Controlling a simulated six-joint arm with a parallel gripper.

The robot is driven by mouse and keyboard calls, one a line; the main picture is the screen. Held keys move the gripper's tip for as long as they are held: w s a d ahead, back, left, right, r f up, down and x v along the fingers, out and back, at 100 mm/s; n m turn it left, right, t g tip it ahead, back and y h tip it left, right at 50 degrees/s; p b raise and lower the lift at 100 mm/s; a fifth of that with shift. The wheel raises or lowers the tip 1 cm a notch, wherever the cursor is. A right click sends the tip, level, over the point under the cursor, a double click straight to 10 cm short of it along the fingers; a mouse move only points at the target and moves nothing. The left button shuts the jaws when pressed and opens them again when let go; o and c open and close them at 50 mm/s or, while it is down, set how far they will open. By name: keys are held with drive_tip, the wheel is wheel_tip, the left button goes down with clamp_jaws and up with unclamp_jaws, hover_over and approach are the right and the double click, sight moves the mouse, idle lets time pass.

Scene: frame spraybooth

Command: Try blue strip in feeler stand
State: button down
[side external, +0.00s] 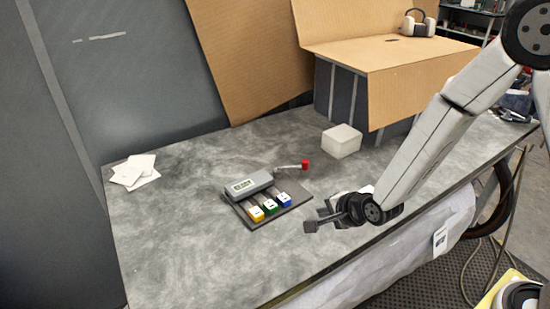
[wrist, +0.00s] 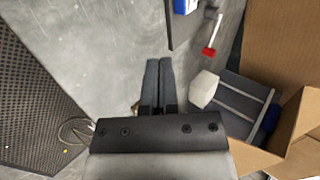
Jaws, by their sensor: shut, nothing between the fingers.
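The feeler stand (side external: 291,198) lies on the grey table, a dark base with a grey display housing (side external: 246,184) at its back. A yellow-ended strip (side external: 256,214), a green-ended strip (side external: 269,208) and the blue strip (side external: 283,200) lie side by side in it. The blue strip's end (wrist: 185,6) shows at the top edge of the wrist view. A red-ended strip (side external: 305,165) lies apart, behind the stand; it also shows in the wrist view (wrist: 209,51). My gripper (side external: 308,227) is shut and empty, to the right of the stand; its fingers (wrist: 159,62) touch each other in the wrist view.
A white box (side external: 342,141) stands behind and right of the stand. White papers (side external: 136,171) lie at the left. A large cardboard-topped block (side external: 385,58) with ear defenders (side external: 418,24) stands at the back. The table's left front is clear.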

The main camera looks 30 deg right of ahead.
sight(288, 202)
drive_tip(key=x, duration=1)
drive_tip(key=shift+w+r, duration=0.3)
drive_tip(key=shift+w, duration=0.15)
drive_tip(key=shift+w+a, duration=0.15)
drive_tip(key=shift+w, duration=1.05)
drive_tip(key=shift+w, duration=0.1)
drive_tip(key=shift+w, duration=0.75)
drive_tip(key=shift+s, duration=0.15)
drive_tip(key=shift+s, duration=1.75)
drive_tip(key=v, duration=1)
